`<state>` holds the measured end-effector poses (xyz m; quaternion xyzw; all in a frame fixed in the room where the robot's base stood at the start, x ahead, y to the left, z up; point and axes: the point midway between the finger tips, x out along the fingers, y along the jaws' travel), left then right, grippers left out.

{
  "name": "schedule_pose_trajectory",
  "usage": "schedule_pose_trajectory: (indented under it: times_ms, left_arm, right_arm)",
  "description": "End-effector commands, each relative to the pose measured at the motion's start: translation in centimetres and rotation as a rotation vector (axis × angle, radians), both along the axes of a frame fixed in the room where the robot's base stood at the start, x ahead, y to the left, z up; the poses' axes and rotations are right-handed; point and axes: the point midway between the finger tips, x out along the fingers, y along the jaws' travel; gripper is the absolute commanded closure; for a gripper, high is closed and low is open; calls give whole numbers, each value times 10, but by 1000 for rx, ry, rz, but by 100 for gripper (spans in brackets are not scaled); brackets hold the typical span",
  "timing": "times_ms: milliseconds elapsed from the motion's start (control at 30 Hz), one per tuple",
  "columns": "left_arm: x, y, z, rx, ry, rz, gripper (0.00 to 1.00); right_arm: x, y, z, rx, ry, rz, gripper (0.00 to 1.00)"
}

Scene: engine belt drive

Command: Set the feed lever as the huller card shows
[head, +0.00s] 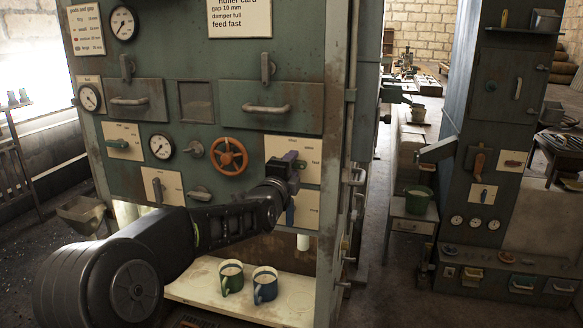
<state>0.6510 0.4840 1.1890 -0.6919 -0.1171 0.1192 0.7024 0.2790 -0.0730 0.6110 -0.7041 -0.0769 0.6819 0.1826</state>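The huller card (240,18) is at the top of the green machine. It reads gap 10 mm, damper full, feed fast; its top edge is cut off. A pale label plate (310,148) with small lettering is on the machine's right side, likely the feed lever's plate. My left gripper (290,165) is in front of this plate, at or very near a dark purplish part there. The lever itself is mostly hidden by the gripper, so its setting and any contact cannot be told. The finger opening is too small to read. My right gripper is out of view.
An orange-red handwheel (229,156) is left of the gripper. A blue handle (290,212) on a lower plate is just below it. Two mugs, green (231,279) and blue (265,286), stand on the shelf (190,289) below my arm. A passage opens right of the machine.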

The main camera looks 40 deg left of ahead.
Motion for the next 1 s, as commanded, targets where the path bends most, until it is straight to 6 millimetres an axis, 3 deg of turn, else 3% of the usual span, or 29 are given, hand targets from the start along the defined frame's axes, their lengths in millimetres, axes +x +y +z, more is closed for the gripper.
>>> schedule_pose_trajectory:
  times_ms: [167,600,1000]
  left_arm:
    - [-10,-4,0,1,-2,0,60]
    - [-70,-24,-1,0,0,0,60]
    - [-73,-26,0,0,0,0,60]
  right_arm:
    - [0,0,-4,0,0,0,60]
    - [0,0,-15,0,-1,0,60]
    - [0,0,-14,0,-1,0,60]
